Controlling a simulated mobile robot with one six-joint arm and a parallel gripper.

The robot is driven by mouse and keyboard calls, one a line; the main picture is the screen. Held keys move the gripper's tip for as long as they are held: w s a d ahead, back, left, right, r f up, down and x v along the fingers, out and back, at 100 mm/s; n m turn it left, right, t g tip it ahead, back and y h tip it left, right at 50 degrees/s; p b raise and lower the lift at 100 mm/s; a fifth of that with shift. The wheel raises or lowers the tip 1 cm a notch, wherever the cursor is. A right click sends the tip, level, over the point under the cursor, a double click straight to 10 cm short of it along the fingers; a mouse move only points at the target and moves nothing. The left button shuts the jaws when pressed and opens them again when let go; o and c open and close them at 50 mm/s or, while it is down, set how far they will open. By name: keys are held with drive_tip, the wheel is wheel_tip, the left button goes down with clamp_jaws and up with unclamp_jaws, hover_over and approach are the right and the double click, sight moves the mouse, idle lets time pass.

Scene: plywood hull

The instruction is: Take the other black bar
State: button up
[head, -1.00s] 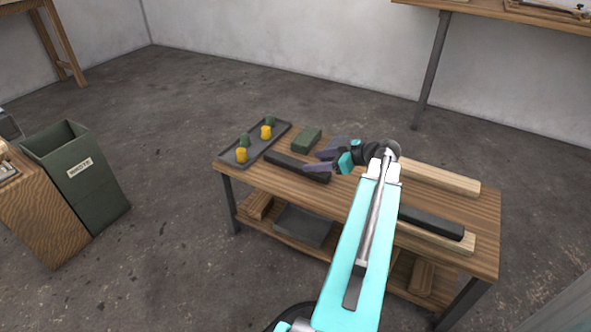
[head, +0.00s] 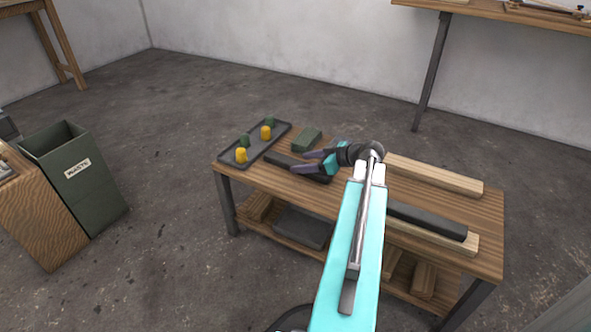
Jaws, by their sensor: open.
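One black bar (head: 279,160) lies on the wooden bench top between the dark tray and my gripper. Its right part is partly hidden by my gripper. My gripper (head: 299,162) is open and empty, with its two fingers pointing left over this bar. I cannot tell how high the fingers are above it. A second black bar (head: 430,220) lies at the right of the bench, along a pale wooden strip (head: 460,244). My arm hides its left end.
The bench (head: 485,210) also bears a dark tray (head: 228,158) with yellow and green pieces, a green block (head: 307,139) and a pale wooden beam (head: 435,174) at the back. A green waste bin (head: 85,185) stands on the floor at left.

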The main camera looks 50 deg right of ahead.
sight(297, 163)
drive_tip(key=shift+b+x, duration=0.7)
drive_tip(key=shift+x, duration=1.1)
drive_tip(key=shift+r, duration=0.1)
clamp_jaws()
